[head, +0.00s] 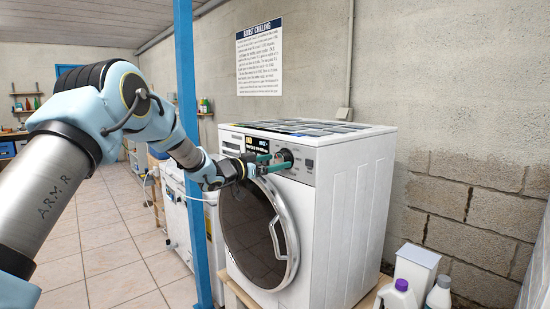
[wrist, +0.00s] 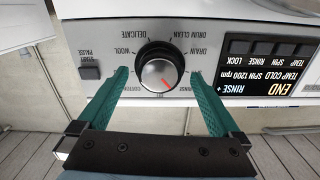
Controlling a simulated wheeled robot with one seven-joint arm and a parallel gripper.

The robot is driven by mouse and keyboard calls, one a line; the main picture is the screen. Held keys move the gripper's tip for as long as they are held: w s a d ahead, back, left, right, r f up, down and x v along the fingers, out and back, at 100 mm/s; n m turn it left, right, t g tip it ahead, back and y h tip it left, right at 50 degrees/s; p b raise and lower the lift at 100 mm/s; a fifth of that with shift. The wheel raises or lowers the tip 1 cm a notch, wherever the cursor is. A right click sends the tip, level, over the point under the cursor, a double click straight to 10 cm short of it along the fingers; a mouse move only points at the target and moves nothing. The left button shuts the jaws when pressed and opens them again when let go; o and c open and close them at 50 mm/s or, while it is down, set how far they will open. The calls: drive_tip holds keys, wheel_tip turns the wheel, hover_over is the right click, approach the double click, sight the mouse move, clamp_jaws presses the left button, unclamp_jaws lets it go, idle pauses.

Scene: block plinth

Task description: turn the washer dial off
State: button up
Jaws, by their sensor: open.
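The white washer (head: 345,215) stands against the wall with its round dark door closed. Its black dial (head: 284,158) is on the upper front panel. In the wrist view, which shows the panel upside down, the dial (wrist: 160,68) has a silver face and a red mark pointing to the lower right. Labels such as DRAIN, WOOL and DELICATE ring it; my fingers cover others. My gripper (head: 266,163) is open at the panel, its green fingers on either side of the dial. In the wrist view, gaps show between the dial and both fingers (wrist: 158,76).
A blue post (head: 187,120) stands left of the washer, close to my arm. The display (wrist: 268,66) beside the dial reads END. Bottles (head: 398,294) and a white carton (head: 415,270) are at lower right. Tiled floor at left is open.

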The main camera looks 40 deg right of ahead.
drive_tip(key=shift+d, duration=0.35)
drive_tip(key=shift+c, duration=0.2)
drive_tip(key=c, duration=1.3)
drive_tip(key=shift+f, duration=0.1)
